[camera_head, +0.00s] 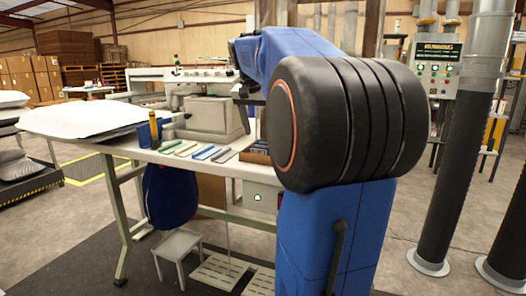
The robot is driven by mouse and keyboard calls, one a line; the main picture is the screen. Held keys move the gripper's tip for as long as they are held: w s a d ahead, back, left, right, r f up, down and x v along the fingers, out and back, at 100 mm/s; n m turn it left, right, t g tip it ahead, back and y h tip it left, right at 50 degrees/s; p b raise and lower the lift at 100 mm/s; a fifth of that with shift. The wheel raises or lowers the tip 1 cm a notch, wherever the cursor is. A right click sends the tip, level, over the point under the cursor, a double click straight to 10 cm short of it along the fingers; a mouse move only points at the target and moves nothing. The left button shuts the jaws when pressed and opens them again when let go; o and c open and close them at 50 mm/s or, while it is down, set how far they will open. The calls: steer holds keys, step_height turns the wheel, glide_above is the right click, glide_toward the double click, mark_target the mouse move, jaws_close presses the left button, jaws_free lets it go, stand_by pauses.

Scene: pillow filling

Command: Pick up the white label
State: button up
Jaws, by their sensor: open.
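Several narrow coloured strips lie in a row on the white work table (130,150), from green at the left through blue. The pale greyish strip (224,155) at the right end of the row may be the white label; it is too small to be sure. My blue arm reaches over the table from the right. My gripper (243,95) is a small dark shape beyond the arm's far end, above the table and to the right of a pale machine body. It is open, with no held object visible. My arm's large black joint hides the table's right part.
A white pillow (80,119) lies at the table's left end. A sewing machine (208,116) stands behind the strips, with a yellow-orange bottle-like item (154,127) to their left. A dark box edge (256,152) is at the right. A small stool (177,245) stands below.

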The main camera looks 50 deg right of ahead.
steer(key=shift+x, duration=3.8)
steer(key=shift+w+d+r, duration=0.15)
steer(key=c, duration=0.8)
